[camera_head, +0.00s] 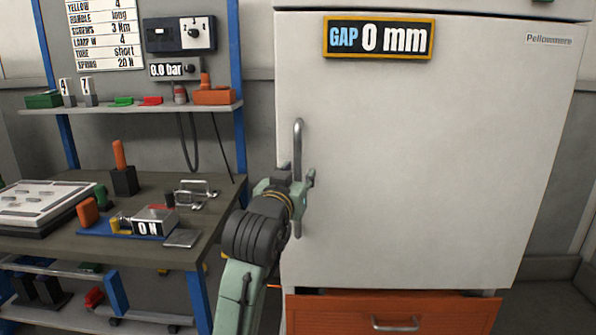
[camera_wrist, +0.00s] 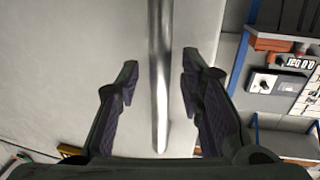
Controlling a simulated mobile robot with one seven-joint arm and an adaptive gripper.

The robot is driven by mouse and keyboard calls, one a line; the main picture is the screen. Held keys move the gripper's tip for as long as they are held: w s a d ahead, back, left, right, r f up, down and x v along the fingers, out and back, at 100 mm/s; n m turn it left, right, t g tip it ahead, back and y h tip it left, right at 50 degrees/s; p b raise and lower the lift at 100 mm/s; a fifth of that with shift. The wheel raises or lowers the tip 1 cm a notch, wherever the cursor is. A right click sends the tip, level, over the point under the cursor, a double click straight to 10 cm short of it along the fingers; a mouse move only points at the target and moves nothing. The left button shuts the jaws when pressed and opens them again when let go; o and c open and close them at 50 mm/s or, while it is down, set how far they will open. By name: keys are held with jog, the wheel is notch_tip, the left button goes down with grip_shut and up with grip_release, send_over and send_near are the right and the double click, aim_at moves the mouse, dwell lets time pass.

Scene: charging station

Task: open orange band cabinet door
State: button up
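The large white cabinet door (camera_head: 420,150) is shut, with a sign reading "GAP 0 mm" (camera_head: 378,38) at its top. An orange drawer front (camera_head: 390,316) lies below it. A vertical metal bar handle (camera_head: 298,135) is at the door's left edge. My gripper (camera_head: 290,182) is at the lower half of the handle and hides part of it. In the wrist view, the handle (camera_wrist: 160,110) runs between the two fingers of my gripper (camera_wrist: 160,78), with a visible gap on each side. The gripper is open.
The area before the door's right side looks clear.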

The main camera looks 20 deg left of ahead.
jog(key=shift+w, duration=0.3)
jog(key=shift+c, duration=0.5)
grip_shut()
